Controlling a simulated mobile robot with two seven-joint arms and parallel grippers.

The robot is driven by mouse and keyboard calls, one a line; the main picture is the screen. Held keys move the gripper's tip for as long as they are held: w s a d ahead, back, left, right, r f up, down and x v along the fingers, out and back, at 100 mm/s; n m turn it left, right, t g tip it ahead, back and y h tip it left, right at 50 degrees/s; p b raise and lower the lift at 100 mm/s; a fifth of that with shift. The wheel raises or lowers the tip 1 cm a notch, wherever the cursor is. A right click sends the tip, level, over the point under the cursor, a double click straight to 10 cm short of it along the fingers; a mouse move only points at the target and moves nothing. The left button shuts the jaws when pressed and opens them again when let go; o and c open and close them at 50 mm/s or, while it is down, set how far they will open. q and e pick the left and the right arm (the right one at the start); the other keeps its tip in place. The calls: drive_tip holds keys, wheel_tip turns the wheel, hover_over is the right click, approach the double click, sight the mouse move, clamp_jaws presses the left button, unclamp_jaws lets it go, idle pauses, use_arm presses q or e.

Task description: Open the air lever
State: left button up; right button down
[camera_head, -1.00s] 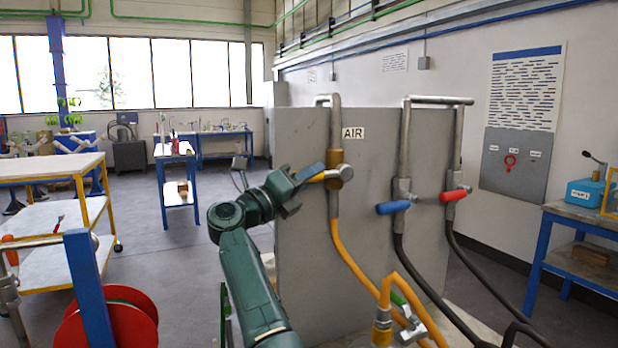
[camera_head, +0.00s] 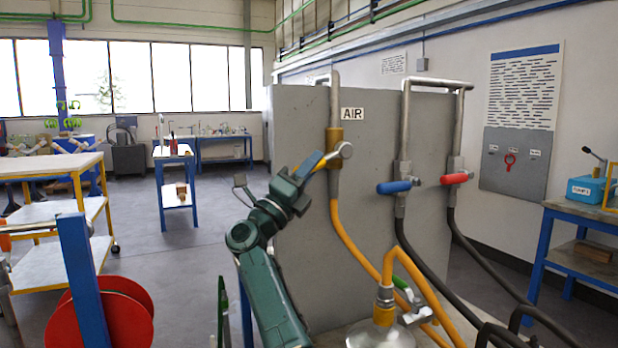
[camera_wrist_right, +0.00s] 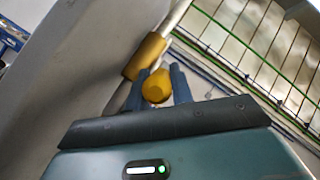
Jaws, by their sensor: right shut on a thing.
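The air lever (camera_head: 322,164) has a yellow grip and a silver hub on the upright pipe, just below the AIR label (camera_head: 353,114). It slants down and left from the hub. A yellow fitting (camera_head: 334,137) sits on the pipe behind the hub. My right gripper (camera_head: 318,163) reaches up from below and is shut on the lever's grip. In the right wrist view the rounded yellow grip (camera_wrist_right: 156,86) sits between my two dark blue fingers (camera_wrist_right: 158,88). The fingers partly hide the lever. My left gripper is not in view.
A blue lever (camera_head: 398,186) and a red lever (camera_head: 456,178) are on pipes to the right. A grey panel (camera_head: 300,230) stands close behind my right arm. A yellow hose fitting (camera_head: 384,297) is in the foreground. A red reel (camera_head: 120,310) is at lower left.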

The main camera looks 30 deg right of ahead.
drive_tip(key=shift+d+f+n+t+h+b, duration=0.2)
drive_tip(key=shift+f+n+t+h+b, duration=0.25)
drive_tip(key=shift+t+b, duration=0.25)
drive_tip(key=shift+d+f+n+t+h+b, duration=0.2)
drive_tip(key=shift+f+n+t+h+b, duration=0.15)
drive_tip(key=shift+f+n+t+b, duration=0.25)
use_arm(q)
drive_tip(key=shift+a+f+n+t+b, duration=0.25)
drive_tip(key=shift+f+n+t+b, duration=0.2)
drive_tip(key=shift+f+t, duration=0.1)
use_arm(e)
drive_tip(key=shift+d+n+t, duration=0.1)
drive_tip(key=shift+n+t, duration=0.15)
drive_tip(key=shift+t, duration=0.05)
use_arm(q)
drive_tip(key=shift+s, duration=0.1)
use_arm(e)
drive_tip(key=c, duration=1.2)
unclamp_jaws()
drive_tip(key=shift+r, duration=0.1)
